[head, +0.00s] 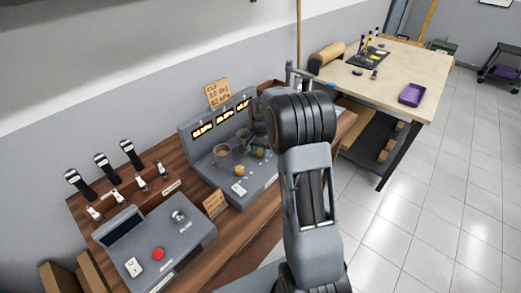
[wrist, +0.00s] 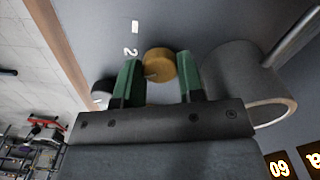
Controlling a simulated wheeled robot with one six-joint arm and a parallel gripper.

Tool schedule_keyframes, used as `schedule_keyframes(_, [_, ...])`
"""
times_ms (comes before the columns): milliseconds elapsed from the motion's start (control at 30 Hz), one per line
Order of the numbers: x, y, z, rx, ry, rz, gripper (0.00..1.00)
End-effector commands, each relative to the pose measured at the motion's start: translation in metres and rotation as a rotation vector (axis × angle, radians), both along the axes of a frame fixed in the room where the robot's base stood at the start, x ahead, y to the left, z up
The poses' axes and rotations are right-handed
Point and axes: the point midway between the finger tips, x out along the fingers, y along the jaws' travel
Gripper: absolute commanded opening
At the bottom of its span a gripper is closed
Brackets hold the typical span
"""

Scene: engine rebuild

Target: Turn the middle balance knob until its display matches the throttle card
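The grey balance console (head: 215,175) has a row of lit displays; the middle display (head: 225,118) is too small to read surely. The throttle card (head: 217,94) stands behind it and seems to read "3.0 deg" and "62 kPa". I see no clear contact. My arm hides part of the console.
A grey cylinder (wrist: 265,92) stands close to the right finger. A control box with a red button (head: 158,253) and several levers stand left. A pale workbench (head: 390,75) is at the back right.

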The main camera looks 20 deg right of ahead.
Motion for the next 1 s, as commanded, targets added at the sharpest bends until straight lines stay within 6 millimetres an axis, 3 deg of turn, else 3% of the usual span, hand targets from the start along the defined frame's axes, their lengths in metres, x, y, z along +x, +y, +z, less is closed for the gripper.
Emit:
schedule_keyframes(233, [0.0004,0.0002,0.0003,0.0,-0.001,0.0,0.12])
schedule_keyframes(567, [0.0005,0.0003,-0.0002,0.001,-0.002,0.07,0.12])
schedule_keyframes(1000, [0.0009,0.0003,-0.0002,0.0,-0.003,0.445,0.12])
